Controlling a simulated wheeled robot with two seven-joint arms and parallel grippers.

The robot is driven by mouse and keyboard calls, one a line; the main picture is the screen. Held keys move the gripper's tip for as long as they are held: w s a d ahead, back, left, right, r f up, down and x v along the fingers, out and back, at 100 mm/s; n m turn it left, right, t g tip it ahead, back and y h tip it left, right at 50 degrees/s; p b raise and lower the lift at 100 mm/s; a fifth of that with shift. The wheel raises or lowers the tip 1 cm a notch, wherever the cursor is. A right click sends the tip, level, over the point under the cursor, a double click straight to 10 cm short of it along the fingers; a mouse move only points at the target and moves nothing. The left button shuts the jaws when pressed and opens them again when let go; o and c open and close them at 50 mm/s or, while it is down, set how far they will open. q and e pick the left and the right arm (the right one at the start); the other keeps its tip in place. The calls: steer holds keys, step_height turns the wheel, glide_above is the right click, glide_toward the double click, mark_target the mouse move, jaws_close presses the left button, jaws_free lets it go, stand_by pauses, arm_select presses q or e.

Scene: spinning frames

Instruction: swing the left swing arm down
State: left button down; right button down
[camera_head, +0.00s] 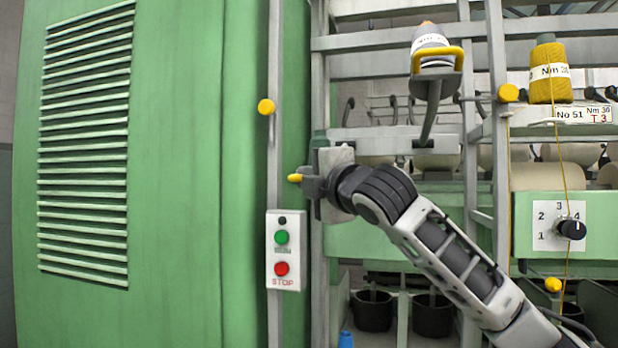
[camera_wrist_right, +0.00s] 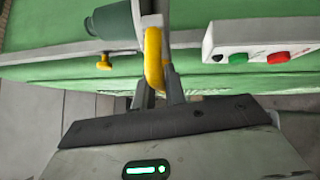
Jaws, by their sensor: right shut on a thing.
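My right gripper (camera_head: 308,186) reaches across to the grey post at the green cabinet's right edge. It is shut on a yellow handle, whose end (camera_head: 295,178) sticks out to the left of the fingers. In the right wrist view the curved yellow handle (camera_wrist_right: 153,62) lies between my fingertips (camera_wrist_right: 158,85). I take it as the left swing arm's handle; the arm itself is mostly hidden behind my gripper and wrist. Another swing arm (camera_head: 431,112) with a yellow handle (camera_head: 457,53) is raised and carries a grey-white bobbin (camera_head: 429,37). My left gripper is not in view.
A control box (camera_head: 286,250) with green and red buttons is just below my right gripper. A yellow knob (camera_head: 266,106) is on the post above it. Right are metal rails, a yellow yarn cone (camera_head: 549,72) and a numbered dial (camera_head: 571,229). Dark pots (camera_head: 372,310) stand below.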

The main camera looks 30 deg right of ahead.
steer(key=c, duration=1.5)
jaws_free()
steer(key=shift+o, duration=0.2)
arm_select(q)
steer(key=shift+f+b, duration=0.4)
steer(key=shift+b, duration=0.65)
arm_select(e)
steer(key=s+f, duration=0.1)
steer(key=s, duration=1.5)
steer(key=shift+f, duration=0.4)
steer(key=shift+w, duration=0.15)
